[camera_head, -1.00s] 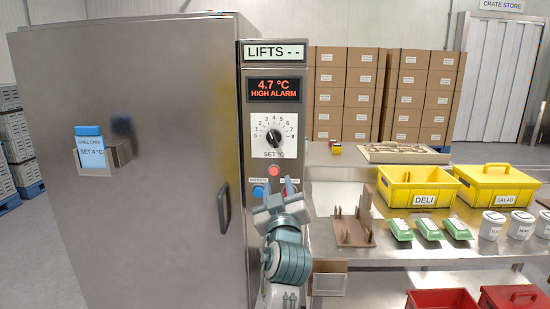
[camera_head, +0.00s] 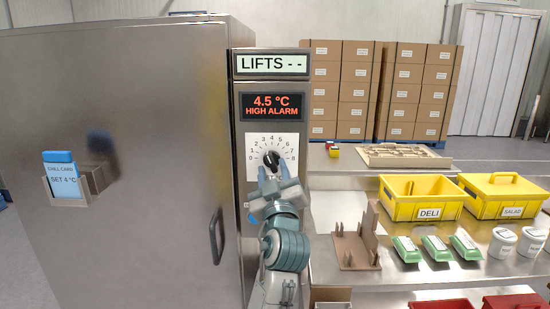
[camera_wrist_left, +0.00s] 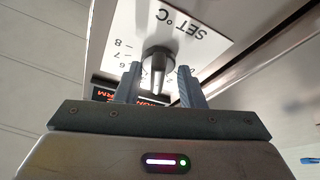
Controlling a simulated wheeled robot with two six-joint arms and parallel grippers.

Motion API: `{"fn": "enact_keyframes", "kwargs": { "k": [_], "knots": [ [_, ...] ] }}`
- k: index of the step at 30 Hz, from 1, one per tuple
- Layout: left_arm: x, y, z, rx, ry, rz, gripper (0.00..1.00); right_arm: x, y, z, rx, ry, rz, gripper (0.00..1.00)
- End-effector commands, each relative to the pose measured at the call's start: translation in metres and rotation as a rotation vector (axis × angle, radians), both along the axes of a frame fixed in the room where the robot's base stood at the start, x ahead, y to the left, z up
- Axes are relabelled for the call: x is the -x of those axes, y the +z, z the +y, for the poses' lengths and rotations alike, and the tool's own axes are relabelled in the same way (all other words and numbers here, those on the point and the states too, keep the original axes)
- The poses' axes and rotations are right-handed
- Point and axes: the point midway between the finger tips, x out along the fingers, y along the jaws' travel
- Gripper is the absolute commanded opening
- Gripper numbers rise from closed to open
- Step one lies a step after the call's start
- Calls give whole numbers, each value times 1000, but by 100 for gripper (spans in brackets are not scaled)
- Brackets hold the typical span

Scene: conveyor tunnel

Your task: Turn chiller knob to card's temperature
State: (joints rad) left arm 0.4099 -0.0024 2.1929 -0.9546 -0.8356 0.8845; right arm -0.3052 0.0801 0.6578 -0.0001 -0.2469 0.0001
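The black chiller knob (camera_head: 271,159) sits on a white dial (camera_head: 283,143) marked 0 to 8; its lower part is hidden by my gripper in the head view. My left gripper (camera_head: 272,174) is at the knob. In the left wrist view, the knob (camera_wrist_left: 158,68) stands between the two open fingers (camera_wrist_left: 159,84), with visible gaps on both sides. The card (camera_head: 62,180) in a holder on the chiller door reads "SET 4 °C". The red display (camera_head: 271,106) reads 4.5 °C HIGH ALARM. My right gripper is not in view.
The chiller door (camera_head: 120,130) with its dark handle (camera_head: 216,236) fills the left. A steel bench (camera_head: 330,215) on the right holds yellow crates (camera_head: 392,209), green packs, white tubs and a brown stand (camera_head: 350,248). Stacked cartons (camera_head: 340,90) stand behind.

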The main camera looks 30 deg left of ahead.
Motion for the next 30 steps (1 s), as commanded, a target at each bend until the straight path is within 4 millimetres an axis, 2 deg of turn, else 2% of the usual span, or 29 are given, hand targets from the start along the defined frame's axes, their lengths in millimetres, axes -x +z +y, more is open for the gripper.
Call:
{"fn": "enact_keyframes", "kwargs": {
  "k": [11, 15, 17, 23, 30],
  "knots": [
    [1, 1, 1, 0, 2, 1, 35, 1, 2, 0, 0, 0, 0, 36],
    [1, 1, 1, 0, 2, 1, 8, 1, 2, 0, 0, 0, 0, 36],
    [1, 1, 1, 0, 2, 1, 0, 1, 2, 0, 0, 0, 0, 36],
    [1, 1, 2, -28, 3, 18, 0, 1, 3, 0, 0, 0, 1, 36],
    [3, 3, 4, -230, 2, 142, 0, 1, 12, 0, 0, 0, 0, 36]
  ]
}}
